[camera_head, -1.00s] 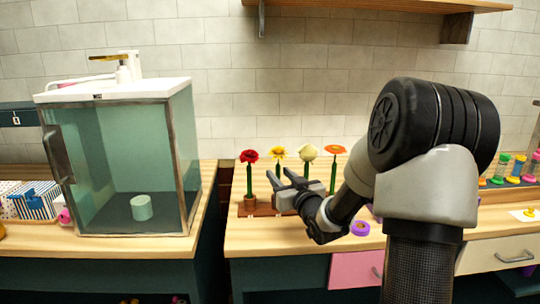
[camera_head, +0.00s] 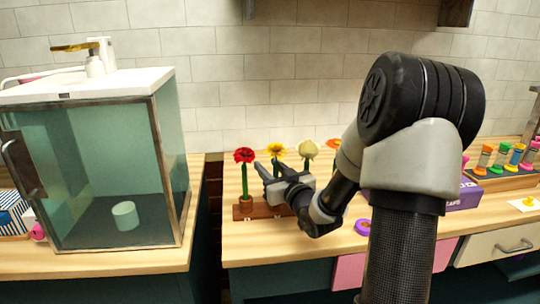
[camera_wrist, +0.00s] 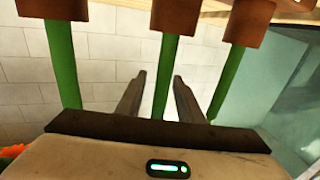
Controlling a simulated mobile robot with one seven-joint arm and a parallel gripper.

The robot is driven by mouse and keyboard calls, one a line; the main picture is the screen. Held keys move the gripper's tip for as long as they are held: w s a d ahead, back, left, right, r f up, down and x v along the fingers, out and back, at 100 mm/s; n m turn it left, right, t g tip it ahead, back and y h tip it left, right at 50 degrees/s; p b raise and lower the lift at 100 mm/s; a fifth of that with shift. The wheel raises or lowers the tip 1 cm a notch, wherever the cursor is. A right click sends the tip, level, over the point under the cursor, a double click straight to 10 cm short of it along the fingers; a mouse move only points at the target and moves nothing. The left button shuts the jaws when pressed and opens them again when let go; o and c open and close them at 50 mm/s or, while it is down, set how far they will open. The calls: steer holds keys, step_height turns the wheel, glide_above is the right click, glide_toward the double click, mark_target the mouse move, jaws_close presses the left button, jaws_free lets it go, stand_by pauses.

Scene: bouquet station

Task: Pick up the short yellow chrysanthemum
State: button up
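A yellow flower with a darker centre (camera_head: 275,150) stands upright second from the left in a row of potted flowers. A pale yellow, rounder flower (camera_head: 308,148) is just right of it. My gripper (camera_head: 268,179) is at the row, below the yellow bloom, and partly hides the stems and pots. In the wrist view, which looks upside down, the gripper fingers (camera_wrist: 157,92) are spread apart on either side of the middle green stem (camera_wrist: 165,75). The stem does not clearly touch either finger. Its bloom is hidden below the gripper body there.
A red flower (camera_head: 244,156) stands at the left end of the row. The pots sit on a brown rack (camera_head: 243,214). A glass cabinet (camera_head: 88,165) stands left. A purple ring (camera_head: 363,227) lies on the counter.

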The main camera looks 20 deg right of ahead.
steer(key=shift+s, duration=0.15)
steer(key=shift+c, duration=0.9)
jaws_close()
step_height(320, 180, up, 25)
steer(key=p, duration=1)
